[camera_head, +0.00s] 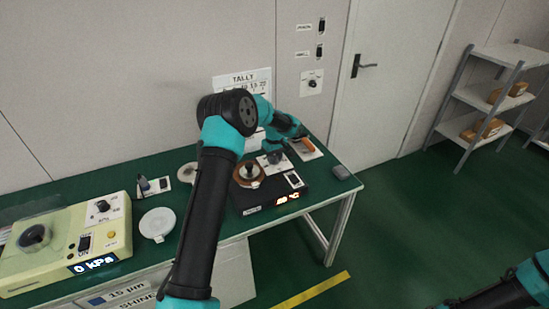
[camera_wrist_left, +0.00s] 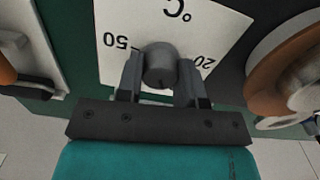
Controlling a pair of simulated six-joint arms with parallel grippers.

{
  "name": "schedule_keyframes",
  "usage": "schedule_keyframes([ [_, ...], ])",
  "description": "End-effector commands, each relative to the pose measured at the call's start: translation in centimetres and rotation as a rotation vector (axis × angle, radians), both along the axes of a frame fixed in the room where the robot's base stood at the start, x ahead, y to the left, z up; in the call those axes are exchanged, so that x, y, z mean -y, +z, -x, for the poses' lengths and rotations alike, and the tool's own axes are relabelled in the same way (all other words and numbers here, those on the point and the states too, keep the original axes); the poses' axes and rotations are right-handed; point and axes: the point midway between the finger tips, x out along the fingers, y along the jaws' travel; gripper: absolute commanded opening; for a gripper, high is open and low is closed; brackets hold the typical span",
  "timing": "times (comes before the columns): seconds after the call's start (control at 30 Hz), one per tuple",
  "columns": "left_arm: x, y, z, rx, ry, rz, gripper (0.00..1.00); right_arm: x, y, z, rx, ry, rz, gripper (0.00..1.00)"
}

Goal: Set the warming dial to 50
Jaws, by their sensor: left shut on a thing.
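The warming dial (camera_wrist_left: 160,64) is a round grey knob on a white plate (camera_wrist_left: 135,30) printed with °C, 50 and 20. In the left wrist view the plate reads upside down, with 50 left of the knob and 20 right. My left gripper (camera_wrist_left: 160,82) is shut on the knob, one finger on each side. The unit has a red lit °C display (camera_head: 287,198), too small to read surely. My right gripper is out of view.
A brown round piece with a black knob (camera_head: 248,175) sits beside the dial. A switch (camera_head: 293,180) is at its right. A cream machine reading 0 kPa (camera_head: 65,250) and a white disc (camera_head: 157,223) stand left.

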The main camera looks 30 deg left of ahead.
Motion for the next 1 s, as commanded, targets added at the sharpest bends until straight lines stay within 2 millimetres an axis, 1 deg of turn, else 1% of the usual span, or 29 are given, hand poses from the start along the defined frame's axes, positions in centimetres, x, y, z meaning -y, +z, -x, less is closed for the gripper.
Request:
schedule_keyframes([
  [1.0,0.03,0.00,-0.02,0.000,-0.965,0.000,0.11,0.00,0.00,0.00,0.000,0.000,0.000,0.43],
])
